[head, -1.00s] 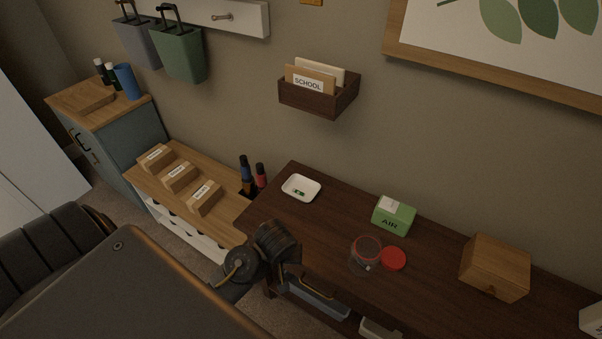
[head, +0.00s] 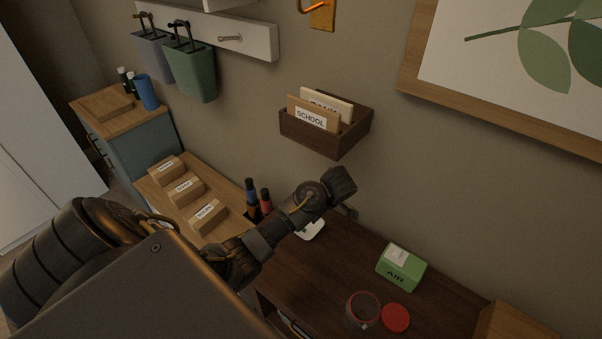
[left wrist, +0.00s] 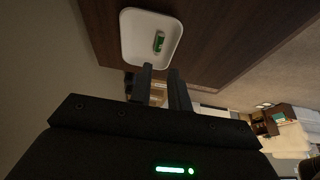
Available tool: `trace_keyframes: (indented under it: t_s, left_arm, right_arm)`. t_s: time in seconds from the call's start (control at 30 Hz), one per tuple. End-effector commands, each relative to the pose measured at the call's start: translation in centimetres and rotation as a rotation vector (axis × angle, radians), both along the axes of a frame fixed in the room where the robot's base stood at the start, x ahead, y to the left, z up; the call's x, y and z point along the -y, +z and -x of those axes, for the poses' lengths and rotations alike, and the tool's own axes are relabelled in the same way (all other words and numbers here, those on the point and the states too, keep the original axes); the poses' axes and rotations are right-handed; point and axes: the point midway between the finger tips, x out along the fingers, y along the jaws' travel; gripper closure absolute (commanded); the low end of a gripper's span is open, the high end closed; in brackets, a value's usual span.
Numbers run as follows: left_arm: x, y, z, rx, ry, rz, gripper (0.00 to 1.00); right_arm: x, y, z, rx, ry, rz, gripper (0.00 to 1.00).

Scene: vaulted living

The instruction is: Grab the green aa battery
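The green AA battery (left wrist: 159,41) lies in a small white dish (left wrist: 133,52) in the left wrist view. The dish (head: 312,231) shows only partly in the head view, behind my left arm, and the battery is hidden there. My left gripper (left wrist: 159,74) is open, its two fingers apart, with the tips at the near rim of the dish in the picture. I cannot tell how far above it they are. In the head view my left gripper (head: 349,212) is above the dark desk. My right gripper is not in view.
The dark desk (head: 300,275) also holds a green AIR box (head: 401,267), a clear jar (head: 361,311), a red lid (head: 396,318) and a wooden box (head: 515,322). Blue and red bottles (head: 258,199) stand left of my arm. A wall holder (head: 318,133) hangs behind.

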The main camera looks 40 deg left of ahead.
Motion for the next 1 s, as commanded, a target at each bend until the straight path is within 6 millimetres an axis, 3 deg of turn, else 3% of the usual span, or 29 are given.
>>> trace_keyframes:
  t_s: [0.1,0.3,0.63,1.0]
  left_arm:
    - [-0.5,-2.4,0.0,-0.001,0.000,0.001,0.82]
    - [-1.6,-4.4,0.2,-0.002,0.001,0.001,0.82]
    - [-2.1,-5.3,0.1,-0.004,-0.001,0.000,0.82]
    - [-3.5,-9.6,0.0,0.000,-0.001,0.000,0.82]
  right_arm:
    - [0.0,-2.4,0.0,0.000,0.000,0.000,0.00]
    - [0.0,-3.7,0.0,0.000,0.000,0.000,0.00]
    - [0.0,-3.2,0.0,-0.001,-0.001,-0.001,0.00]
    - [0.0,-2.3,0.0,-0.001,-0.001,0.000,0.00]
